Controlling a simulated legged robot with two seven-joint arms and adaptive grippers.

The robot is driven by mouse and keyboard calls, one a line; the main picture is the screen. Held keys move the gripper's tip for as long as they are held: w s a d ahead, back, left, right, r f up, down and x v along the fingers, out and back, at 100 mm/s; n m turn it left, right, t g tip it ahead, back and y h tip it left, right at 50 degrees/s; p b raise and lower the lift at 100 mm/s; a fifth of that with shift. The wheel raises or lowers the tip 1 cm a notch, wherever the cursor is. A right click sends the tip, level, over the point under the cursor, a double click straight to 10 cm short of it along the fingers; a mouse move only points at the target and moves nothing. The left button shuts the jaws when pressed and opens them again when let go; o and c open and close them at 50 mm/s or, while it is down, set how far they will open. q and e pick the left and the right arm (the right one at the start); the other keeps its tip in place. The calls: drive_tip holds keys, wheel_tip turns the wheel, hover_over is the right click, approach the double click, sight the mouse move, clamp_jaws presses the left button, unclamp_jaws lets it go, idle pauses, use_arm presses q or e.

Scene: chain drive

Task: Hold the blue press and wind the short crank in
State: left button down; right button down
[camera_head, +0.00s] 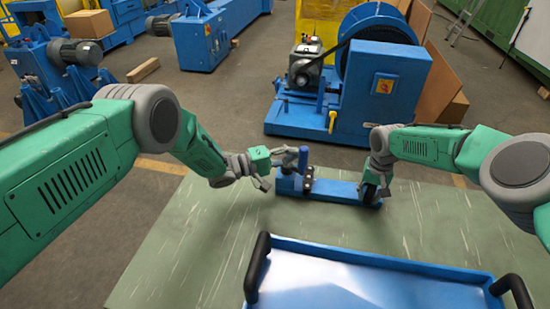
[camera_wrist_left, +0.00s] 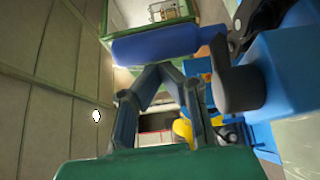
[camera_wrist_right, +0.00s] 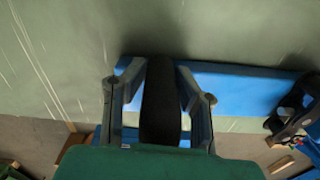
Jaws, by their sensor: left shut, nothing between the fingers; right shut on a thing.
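The blue press (camera_head: 335,190) lies on the green tabletop, a long blue base with a block at its left end. It also shows in the right wrist view (camera_wrist_right: 240,92). A short grey crank (camera_wrist_left: 233,82) with a blue handle (camera_wrist_left: 155,45) is on the block; the handle stands upright in the head view (camera_head: 303,157). My left gripper (camera_head: 268,171) is shut and empty just left of the crank. In the left wrist view its fingertips (camera_wrist_left: 160,70) are close to the handle; I cannot tell if they touch. My right gripper (camera_head: 376,186) is shut on the black grip (camera_wrist_right: 160,108) at the press's right end.
A blue tray (camera_head: 350,285) with black handles stands at the table's front, near the press. The green tabletop (camera_head: 200,235) is clear at the left. Blue machines (camera_head: 375,95) stand on the floor beyond the table.

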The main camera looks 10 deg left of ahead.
use_arm(q)
drive_tip(key=v, duration=0.6)
drive_tip(key=shift+a, duration=0.3)
drive_tip(key=c, duration=2)
unclamp_jaws()
drive_tip(key=shift+s+a, duration=0.25)
drive_tip(key=shift+a, duration=0.05)
drive_tip(key=o, duration=0.7)
drive_tip(key=w+d+n+t+y, duration=0.1)
drive_tip(key=w+y, duration=0.2)
drive_tip(key=w, duration=0.2)
drive_tip(key=w+d+n+y, duration=0.1)
drive_tip(key=w+d+y, duration=0.1)
drive_tip(key=w, duration=0.3)
wheel_tip(320, 180, up, 13)
drive_tip(key=n+g+y, duration=0.8)
drive_tip(key=g+y, duration=0.2)
drive_tip(key=g, duration=0.1)
hover_over(304, 154)
drive_tip(key=w, duration=0.2)
drive_tip(key=shift+s+a, duration=0.1)
drive_tip(key=shift+a, duration=0.05)
drive_tip(key=shift+s+f, duration=0.15)
drive_tip(key=shift+f, duration=0.1)
wheel_tip(304, 154, down, 11)
drive_tip(key=shift+f, duration=0.2)
